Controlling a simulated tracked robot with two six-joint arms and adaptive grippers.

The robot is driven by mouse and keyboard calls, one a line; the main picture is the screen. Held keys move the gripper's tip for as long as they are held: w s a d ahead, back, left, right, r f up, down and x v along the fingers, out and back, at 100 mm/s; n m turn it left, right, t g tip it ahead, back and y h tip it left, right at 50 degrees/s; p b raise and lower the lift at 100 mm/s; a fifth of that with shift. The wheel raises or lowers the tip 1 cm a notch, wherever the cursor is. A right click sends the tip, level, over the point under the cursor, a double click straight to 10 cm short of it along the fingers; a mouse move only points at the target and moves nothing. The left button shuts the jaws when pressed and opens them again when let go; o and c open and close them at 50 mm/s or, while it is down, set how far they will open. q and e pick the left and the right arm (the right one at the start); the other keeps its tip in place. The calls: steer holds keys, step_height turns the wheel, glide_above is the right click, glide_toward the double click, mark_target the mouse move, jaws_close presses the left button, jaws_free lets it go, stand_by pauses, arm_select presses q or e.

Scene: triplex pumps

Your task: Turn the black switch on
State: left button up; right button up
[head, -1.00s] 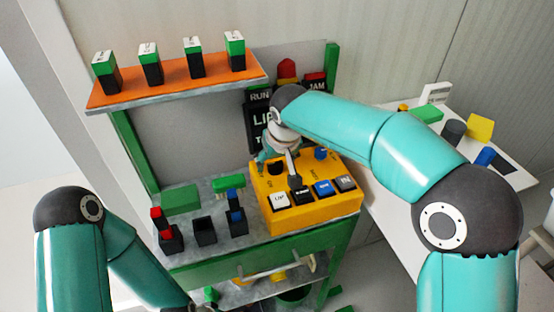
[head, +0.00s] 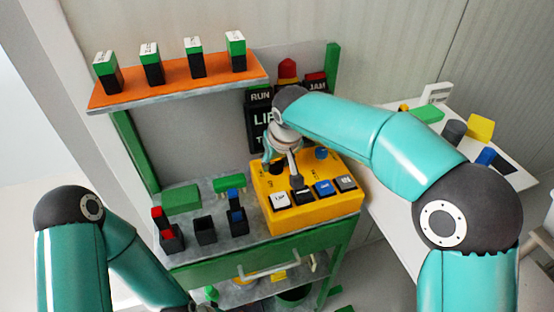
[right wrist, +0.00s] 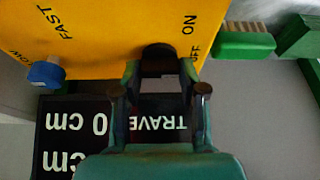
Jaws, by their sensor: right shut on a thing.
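The black switch (head: 276,168) is a dark knob on the upper left of the yellow control box (head: 312,207). In the right wrist view the black switch (right wrist: 158,58) sits beside the printed words ON and OFF. My right gripper (head: 282,170) reaches down over the box from above. In the right wrist view my right gripper (right wrist: 160,90) has one finger on each side of the switch and is shut on it. The fingers hide part of the switch.
A blue knob (head: 321,153) stands right of the switch. Push buttons line the box's front, including a white one (head: 280,201) and a blue one (head: 324,188). A dark display panel (head: 257,125) stands behind. Left are small holders (head: 205,230) and a green block (head: 181,199).

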steer(key=n+p, duration=0.2)
steer(key=n+g+y+p, duration=0.1)
steer(key=n, duration=0.2)
steer(key=shift+w+d+r+y+p, duration=0.1)
steer(key=shift+d+r+y+p, duration=0.1)
steer(key=shift+y+p, duration=0.15)
steer(key=n+g+y+p, duration=0.1)
steer(key=n+p, duration=0.1)
steer(key=n, duration=0.2)
steer(key=shift+w, duration=0.1)
steer(key=shift+f+n+g+p, duration=0.1)
steer(key=shift+n+g+p, duration=0.35)
steer(key=shift+n, duration=0.75)
steer(key=o, duration=1.1)
steer(key=shift+o, duration=0.2)
steer(key=shift+g, duration=0.25)
steer(key=v, duration=0.7)
steer(key=shift+d+r, duration=0.25)
steer(key=shift+r, duration=0.1)
